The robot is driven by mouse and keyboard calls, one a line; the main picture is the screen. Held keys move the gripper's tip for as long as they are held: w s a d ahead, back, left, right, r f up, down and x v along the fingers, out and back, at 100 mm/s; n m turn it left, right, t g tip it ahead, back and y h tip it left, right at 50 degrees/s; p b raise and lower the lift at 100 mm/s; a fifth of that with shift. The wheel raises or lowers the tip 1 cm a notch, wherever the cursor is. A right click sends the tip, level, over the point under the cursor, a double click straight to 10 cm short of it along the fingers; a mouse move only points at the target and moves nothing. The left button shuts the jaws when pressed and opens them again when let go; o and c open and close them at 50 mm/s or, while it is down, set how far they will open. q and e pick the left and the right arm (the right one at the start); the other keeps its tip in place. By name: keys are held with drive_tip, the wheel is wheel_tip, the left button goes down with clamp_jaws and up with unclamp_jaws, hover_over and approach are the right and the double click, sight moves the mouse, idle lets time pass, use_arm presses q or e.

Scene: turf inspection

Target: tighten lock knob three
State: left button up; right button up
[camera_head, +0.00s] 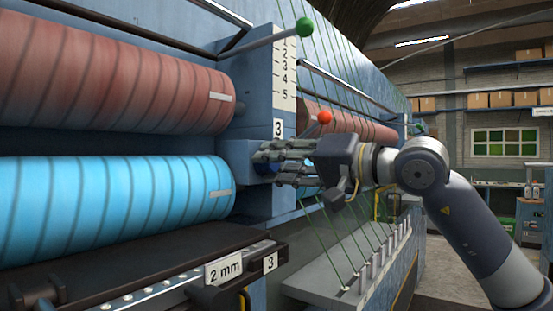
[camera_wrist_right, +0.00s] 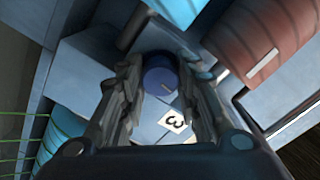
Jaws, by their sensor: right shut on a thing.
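Lock knob three is a dark blue round knob (camera_wrist_right: 158,75) on the blue machine post. In the head view a small part of the knob (camera_head: 265,168) shows behind my fingers, below a white plate marked 3 (camera_head: 278,128). That plate also shows in the wrist view (camera_wrist_right: 174,122). My right gripper (camera_head: 271,167) reaches in from the right and is shut on the knob. In the wrist view its two fingers (camera_wrist_right: 158,82) lie on either side of the knob. My left gripper is not in view.
Red (camera_head: 120,85) and bright blue (camera_head: 110,200) rollers lie left of the post. A green-ball lever (camera_head: 304,27) and a red ball (camera_head: 324,117) stick out nearby. A rail (camera_head: 150,290) with "2 mm" and 3 plates runs below. Green threads run down to a tray (camera_head: 330,275).

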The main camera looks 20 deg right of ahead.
drive_tip(key=shift+r+n, duration=0.2)
drive_tip(key=shift+n, duration=0.4)
drive_tip(key=o, duration=0.9)
drive_tip(key=shift+o, duration=0.9)
drive_tip(key=shift+s+d+f, duration=0.1)
drive_tip(key=shift+s, duration=0.05)
drive_tip(key=v, duration=1.2)
